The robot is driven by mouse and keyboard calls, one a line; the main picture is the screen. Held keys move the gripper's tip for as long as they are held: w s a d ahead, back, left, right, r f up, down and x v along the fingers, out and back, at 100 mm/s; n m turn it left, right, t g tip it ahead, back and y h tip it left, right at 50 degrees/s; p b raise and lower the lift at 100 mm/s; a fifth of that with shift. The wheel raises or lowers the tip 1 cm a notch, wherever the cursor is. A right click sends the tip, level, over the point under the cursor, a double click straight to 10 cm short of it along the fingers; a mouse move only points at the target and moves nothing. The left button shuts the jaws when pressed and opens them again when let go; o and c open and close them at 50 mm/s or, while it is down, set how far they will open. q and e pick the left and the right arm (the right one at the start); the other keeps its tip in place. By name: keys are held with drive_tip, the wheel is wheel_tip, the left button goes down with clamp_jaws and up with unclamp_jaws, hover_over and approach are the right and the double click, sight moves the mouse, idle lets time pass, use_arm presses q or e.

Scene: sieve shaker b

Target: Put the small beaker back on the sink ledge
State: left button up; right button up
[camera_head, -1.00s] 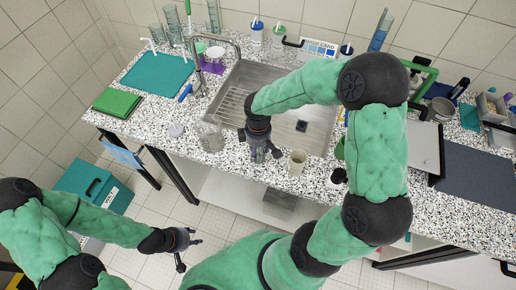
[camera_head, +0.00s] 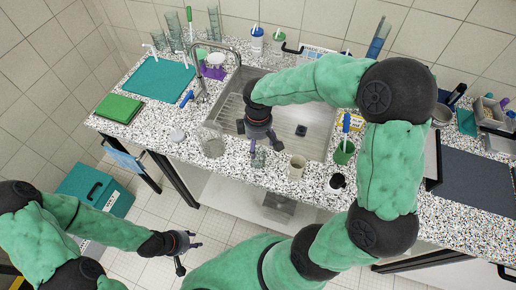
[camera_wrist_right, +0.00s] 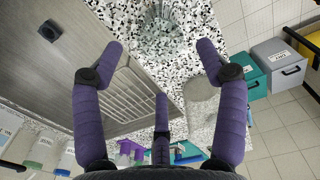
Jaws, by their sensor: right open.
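The small beaker (camera_head: 260,157) is clear glass and stands on the speckled front ledge of the sink (camera_head: 300,115). In the right wrist view the small beaker (camera_wrist_right: 165,38) shows between and beyond the spread purple fingertips, with no finger visibly touching it. My right gripper (camera_head: 258,143) is open and empty, close behind and above the beaker in the head view; it also shows in the right wrist view (camera_wrist_right: 163,65). My left gripper (camera_head: 181,251) is low over the floor, away from the counter; its finger opening is too small to judge.
A dark-topped jar (camera_head: 337,182) and a green cup (camera_head: 344,152) are further right. The ledge's front edge is near.

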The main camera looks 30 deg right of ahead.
drive_tip(key=shift+r+p, duration=0.3)
drive_tip(key=shift+r, duration=2)
